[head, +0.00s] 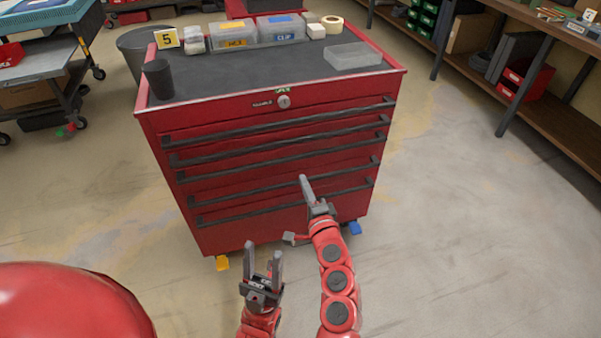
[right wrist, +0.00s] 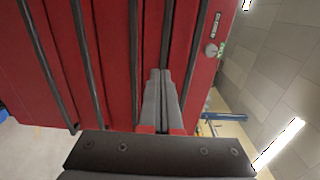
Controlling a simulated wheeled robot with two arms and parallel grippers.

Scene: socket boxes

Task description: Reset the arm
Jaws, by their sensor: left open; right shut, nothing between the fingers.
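My left gripper (head: 263,262) is at the bottom middle of the head view, with its two fingers apart and nothing between them. It is in front of the red tool cabinet's lower left part. My right gripper (head: 305,186) is further right and higher, in front of the cabinet's lower drawers. Its fingers are together and empty; they also show in the right wrist view (right wrist: 160,95), pointing at the drawer fronts. Whether the fingertips touch a drawer handle cannot be told.
The red cabinet (head: 270,160) has several shut drawers. On its dark top stand a black cup (head: 158,79), lidded boxes (head: 232,36), a clear tray (head: 352,56) and a tape roll (head: 332,23). A workbench (head: 545,105) is at right, a cart (head: 40,62) at left.

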